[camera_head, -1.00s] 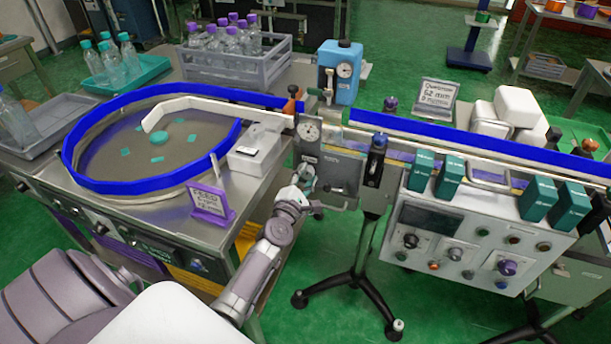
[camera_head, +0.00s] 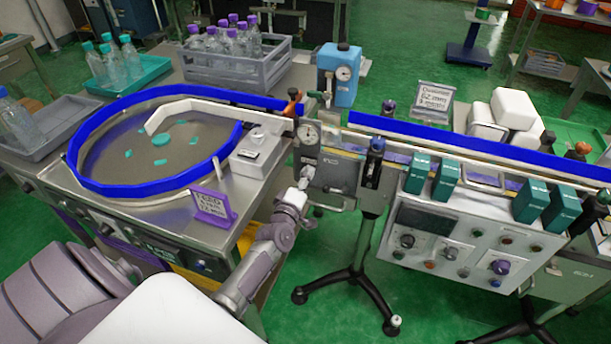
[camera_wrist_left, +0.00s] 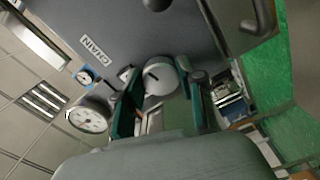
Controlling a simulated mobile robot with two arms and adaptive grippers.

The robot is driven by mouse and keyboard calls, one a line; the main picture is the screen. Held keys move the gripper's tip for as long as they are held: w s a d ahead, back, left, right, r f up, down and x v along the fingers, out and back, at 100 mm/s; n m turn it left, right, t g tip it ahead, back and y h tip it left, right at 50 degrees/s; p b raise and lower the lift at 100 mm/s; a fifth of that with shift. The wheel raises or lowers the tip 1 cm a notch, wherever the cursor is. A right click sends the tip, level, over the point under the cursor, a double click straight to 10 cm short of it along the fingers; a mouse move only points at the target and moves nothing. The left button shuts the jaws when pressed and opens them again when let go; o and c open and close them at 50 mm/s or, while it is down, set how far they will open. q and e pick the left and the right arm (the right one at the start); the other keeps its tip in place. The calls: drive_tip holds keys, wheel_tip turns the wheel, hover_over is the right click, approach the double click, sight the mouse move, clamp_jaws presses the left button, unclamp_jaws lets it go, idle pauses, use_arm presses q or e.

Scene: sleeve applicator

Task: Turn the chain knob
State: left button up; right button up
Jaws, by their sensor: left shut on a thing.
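The chain knob (camera_wrist_left: 158,78) is a round grey knob with a dark pointer slot. It sits on a grey panel labelled CHAIN (camera_wrist_left: 95,48) in the left wrist view. The teal fingers of my left gripper (camera_wrist_left: 162,95) lie on both sides of the knob, shut on it. In the head view my left gripper (camera_head: 305,180) is at the front of the grey box (camera_head: 330,172) beside the bowl feeder, and the knob is hidden there. My right gripper is not in view.
A white-faced gauge (camera_wrist_left: 88,118) is close beside my left gripper. A control panel (camera_head: 435,235) with several knobs stands to the right. A round blue-rimmed bowl (camera_head: 95,188) with teal caps is at left. A tripod foot (camera_head: 300,295) stands on the floor in front.

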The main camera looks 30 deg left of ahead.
use_arm(q)
drive_tip(key=m+p, duration=0.1)
drive_tip(key=m, duration=0.4)
drive_tip(key=shift+m+p, duration=0.3)
drive_tip(key=shift+p, duration=0.1)
drive_tip(key=m+p, duration=0.1)
drive_tip(key=m, duration=0.4)
drive_tip(key=shift+f, duration=0.15)
drive_tip(key=m, duration=0.4)
drive_tip(key=shift+m+p, duration=0.4)
drive_tip(key=shift+a+m, duration=0.1)
drive_tip(key=shift+m, duration=2.5)
drive_tip(key=shift+s, duration=0.1)
drive_tip(key=o, duration=1.1)
drive_tip(key=shift+o, duration=0.2)
